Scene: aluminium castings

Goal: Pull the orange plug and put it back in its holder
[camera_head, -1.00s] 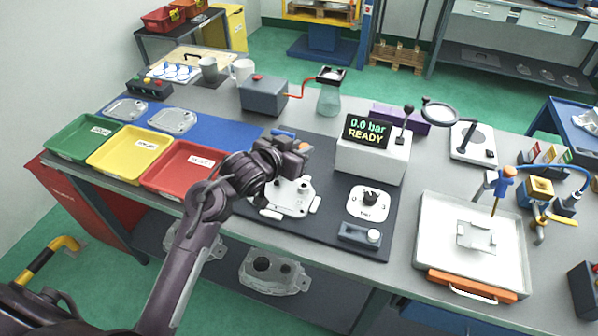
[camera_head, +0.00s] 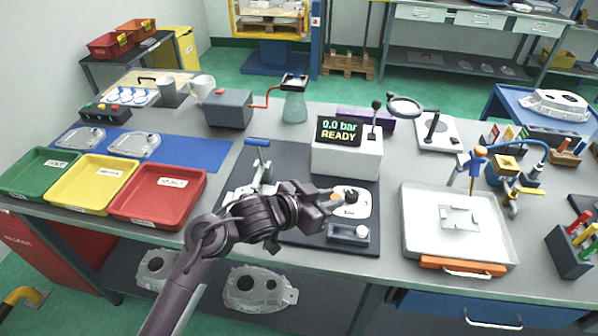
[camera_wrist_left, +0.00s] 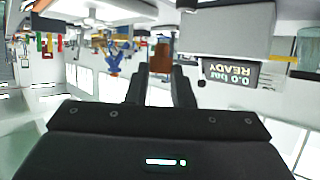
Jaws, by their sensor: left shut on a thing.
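My left gripper (camera_head: 328,202) is shut on the orange plug (camera_head: 337,197), whose tip shows just past the fingers in the head view. In the left wrist view the plug (camera_wrist_left: 161,57) stands out brown-orange between the two fingers (camera_wrist_left: 160,88). I cannot tell which thing is the plug's holder. My right gripper is not in view.
The tester reading "0.0 bar READY" (camera_head: 358,160) stands just behind the gripper. Red (camera_head: 160,200), yellow (camera_head: 95,187) and green (camera_head: 35,175) bins are at left. A white tray (camera_head: 410,230) lies at right. A blue-handled clamp (camera_head: 257,142) rises by the casting.

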